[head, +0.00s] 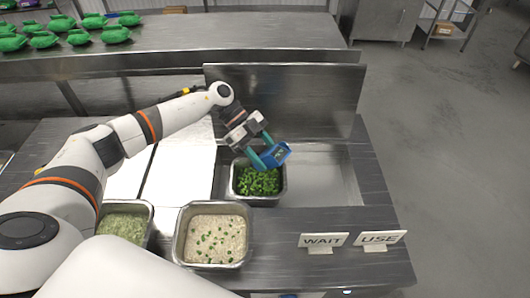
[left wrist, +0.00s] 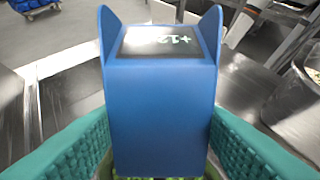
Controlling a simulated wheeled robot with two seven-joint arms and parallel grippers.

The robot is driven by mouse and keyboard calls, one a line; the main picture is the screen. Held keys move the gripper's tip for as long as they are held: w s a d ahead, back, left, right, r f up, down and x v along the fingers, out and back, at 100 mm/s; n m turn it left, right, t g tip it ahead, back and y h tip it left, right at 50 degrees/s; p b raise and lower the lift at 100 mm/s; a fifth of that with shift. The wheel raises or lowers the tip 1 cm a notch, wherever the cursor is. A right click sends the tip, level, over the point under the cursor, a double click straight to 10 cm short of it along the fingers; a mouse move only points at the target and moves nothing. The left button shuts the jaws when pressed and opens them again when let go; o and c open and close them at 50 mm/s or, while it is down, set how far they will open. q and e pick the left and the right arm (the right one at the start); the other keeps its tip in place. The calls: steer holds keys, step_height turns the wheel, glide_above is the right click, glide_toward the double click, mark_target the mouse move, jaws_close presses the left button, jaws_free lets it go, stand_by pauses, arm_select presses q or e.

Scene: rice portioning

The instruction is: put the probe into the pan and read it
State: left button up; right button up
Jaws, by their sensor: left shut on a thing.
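My left gripper (head: 266,151) is shut on the blue probe (head: 275,155), holding it by its body over the back part of a metal pan of chopped green vegetables (head: 235,190). In the left wrist view the blue probe body (left wrist: 160,110) sits between the teal fingers. Its dark display (left wrist: 160,42) shows light characters, something like "+12"; I cannot read them fully. The probe's lower end is hidden, so I cannot tell whether it is in the food. My right gripper is not in view.
A pan of rice with green bits (head: 178,240) and a pan of greenish food (head: 150,215) stand in front. "WAIT" (head: 323,241) and "USE" (head: 380,238) signs stand at the right. A steel panel (head: 310,95) rises behind. Green bags (head: 78,37) lie on the back counter.

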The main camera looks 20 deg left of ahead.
arm_select(q)
step_height(320, 180, down, 3)
steer(key=shift+a+f+b, duration=0.1)
steer(key=shift+f+b, duration=0.1)
steer(key=shift+b, duration=1.05)
step_height(320, 180, down, 7)
steer(key=b, duration=0.7)
steer(key=shift+r, duration=0.2)
stand_by(3.3)
step_height(320, 180, up, 12)
steer(key=p, duration=1.2)
steer(key=shift+r, duration=0.1)
